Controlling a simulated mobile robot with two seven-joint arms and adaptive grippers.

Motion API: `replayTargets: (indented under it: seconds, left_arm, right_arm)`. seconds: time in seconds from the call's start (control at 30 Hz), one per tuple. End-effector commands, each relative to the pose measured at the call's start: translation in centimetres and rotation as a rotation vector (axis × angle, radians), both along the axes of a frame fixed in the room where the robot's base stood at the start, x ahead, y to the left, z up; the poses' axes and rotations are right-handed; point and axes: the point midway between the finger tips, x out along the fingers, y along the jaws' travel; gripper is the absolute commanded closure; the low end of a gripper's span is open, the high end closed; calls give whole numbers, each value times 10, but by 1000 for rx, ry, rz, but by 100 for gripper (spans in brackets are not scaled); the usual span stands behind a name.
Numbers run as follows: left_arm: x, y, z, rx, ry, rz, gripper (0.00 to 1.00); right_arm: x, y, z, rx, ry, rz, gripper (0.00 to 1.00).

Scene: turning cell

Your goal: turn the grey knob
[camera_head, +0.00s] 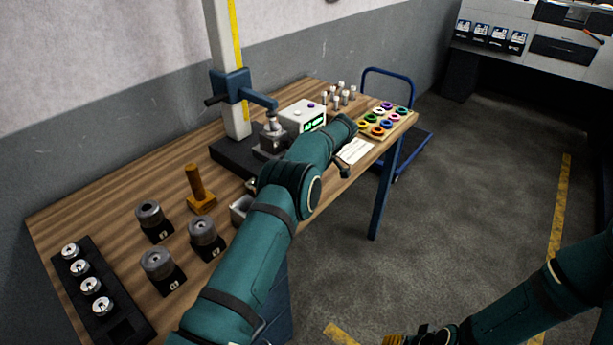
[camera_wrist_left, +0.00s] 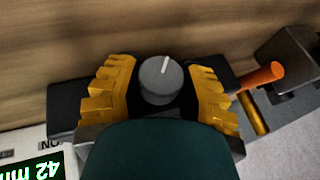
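The grey knob (camera_wrist_left: 161,80) is round, with a white pointer line that points up and slightly right in the left wrist view. It sits on a dark block between the two yellow fingers of my left gripper (camera_wrist_left: 160,95). The fingers are open, with a gap showing on each side of the knob. In the head view my left arm covers the knob, and the left fingers cannot be made out there. My right gripper (camera_head: 408,339) shows only partly at the bottom edge of the head view, away from the table, and its opening is unclear.
An orange-handled lever (camera_wrist_left: 261,76) is close to the right finger. A box with a green display (camera_head: 303,117) and a press column (camera_head: 229,80) stand behind my left arm. Coloured rings (camera_head: 381,122) lie at the table's far end. Floor on the right is clear.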

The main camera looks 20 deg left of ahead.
Motion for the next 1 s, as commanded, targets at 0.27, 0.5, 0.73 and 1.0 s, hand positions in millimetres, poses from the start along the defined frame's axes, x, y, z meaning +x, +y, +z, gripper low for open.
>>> replayTargets:
  seconds: [0.27, 0.5, 0.73, 1.0]
  left_arm:
    - [0, 0, 0, 0, 1, 2, 28]
    - [0, 0, 8, 0, -1, 1, 28]
    - [0, 0, 46, 1, -3, 2, 28]
    - [0, 0, 88, 1, -2, 0, 28]
  right_arm:
    - [0, 0, 0, 0, 0, 0, 53]
    - [0, 0, 0, 0, 0, 1, 53]
    - [0, 0, 0, 0, 0, 0, 53]
    - [0, 0, 0, 0, 0, 0, 53]
